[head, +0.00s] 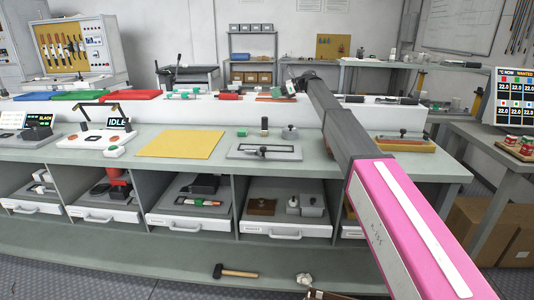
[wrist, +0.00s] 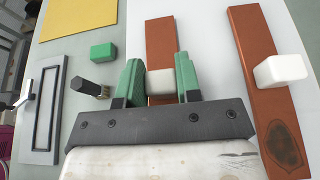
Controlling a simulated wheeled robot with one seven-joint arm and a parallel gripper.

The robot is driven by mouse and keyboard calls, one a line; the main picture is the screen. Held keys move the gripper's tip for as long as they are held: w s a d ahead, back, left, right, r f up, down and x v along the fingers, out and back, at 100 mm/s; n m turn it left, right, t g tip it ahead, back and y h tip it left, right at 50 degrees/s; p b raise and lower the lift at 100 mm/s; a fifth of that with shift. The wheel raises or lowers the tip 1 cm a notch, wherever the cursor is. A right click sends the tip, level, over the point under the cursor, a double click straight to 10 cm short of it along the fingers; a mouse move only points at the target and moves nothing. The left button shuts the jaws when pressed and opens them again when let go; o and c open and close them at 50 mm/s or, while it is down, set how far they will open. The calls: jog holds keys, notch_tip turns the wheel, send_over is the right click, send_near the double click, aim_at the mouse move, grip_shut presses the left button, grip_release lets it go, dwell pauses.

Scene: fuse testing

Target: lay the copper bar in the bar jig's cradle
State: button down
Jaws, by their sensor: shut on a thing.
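My gripper (wrist: 159,82) has two green fingers shut on the white block grip of a copper bar (wrist: 160,42). In the head view my gripper (head: 296,84) is at the raised white shelf behind the bench. Whether the bar touches the shelf or hangs just above it, I cannot tell; its near end is hidden behind my gripper.
A second copper bar (wrist: 245,60) with a white grip and a dark stain lies right of the held one. A green block (wrist: 103,52) and a dark piece with brass-coloured pins (wrist: 92,88) stand between jig and shelf. A yellow mat (head: 181,145) lies left of the jig.

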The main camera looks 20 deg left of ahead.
jog(key=shift+r, duration=2.55)
jog(key=shift+s, duration=0.1)
jog(key=s+d+f, duration=0.1)
jog(key=s+f, duration=0.1)
jog(key=s, duration=0.8)
jog(key=s+d+f, duration=0.2)
jog(key=s+f, duration=0.1)
jog(key=s, duration=0.8)
jog(key=s+d+f, duration=0.2)
jog(key=s, duration=0.8)
jog(key=shift+s+d+f, duration=0.2)
jog(key=shift+d+f, duration=0.05)
jog(key=shift+f, duration=0.1)
jog(key=shift+f, duration=0.25)
jog(key=shift+f, duration=2.65)
jog(key=shift+f, duration=1.25)
jog(key=c, duration=0.7)
grip_release()
